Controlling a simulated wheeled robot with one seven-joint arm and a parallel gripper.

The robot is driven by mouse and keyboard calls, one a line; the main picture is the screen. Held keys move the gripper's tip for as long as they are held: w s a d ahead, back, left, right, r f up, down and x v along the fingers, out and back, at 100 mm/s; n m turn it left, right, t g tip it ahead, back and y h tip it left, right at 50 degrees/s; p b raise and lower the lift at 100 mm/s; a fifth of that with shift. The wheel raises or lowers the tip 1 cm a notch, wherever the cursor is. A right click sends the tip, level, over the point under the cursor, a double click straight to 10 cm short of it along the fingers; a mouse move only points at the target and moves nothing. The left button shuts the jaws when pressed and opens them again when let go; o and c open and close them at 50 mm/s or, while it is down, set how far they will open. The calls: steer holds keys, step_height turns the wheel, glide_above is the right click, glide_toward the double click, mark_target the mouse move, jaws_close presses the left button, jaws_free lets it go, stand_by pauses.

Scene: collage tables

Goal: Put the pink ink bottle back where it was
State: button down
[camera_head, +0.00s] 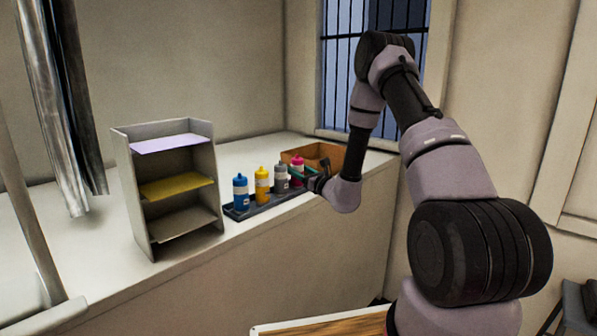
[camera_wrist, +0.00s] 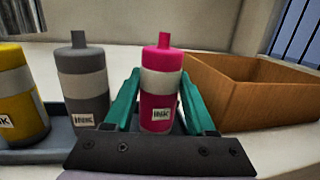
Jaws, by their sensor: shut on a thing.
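The pink ink bottle (camera_wrist: 160,84) stands upright between the green fingers of my gripper (camera_wrist: 160,100) in the wrist view. My gripper is shut on it. In the head view the pink bottle (camera_head: 297,168) is at the right end of the row of bottles, with my gripper (camera_head: 303,176) reaching it from the right. The dark tray (camera_head: 240,213) holds the other bottles; it also shows in the wrist view (camera_wrist: 30,156). My gripper hides the pink bottle's base, so I cannot tell whether it touches the tray.
A grey ink bottle (camera_head: 281,178) is just left of the pink one, then a yellow (camera_head: 262,185) and a blue one (camera_head: 240,192). An open wooden box (camera_head: 325,155) stands behind on the right. A shelf unit (camera_head: 134,200) stands to the left on the white counter (camera_head: 90,275).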

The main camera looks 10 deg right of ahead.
steer(key=shift+f, duration=0.1)
steer(key=shift+c, duration=2.3)
jaws_free()
steer(key=shift+f, duration=0.1)
steer(key=shift+o, duration=1.2)
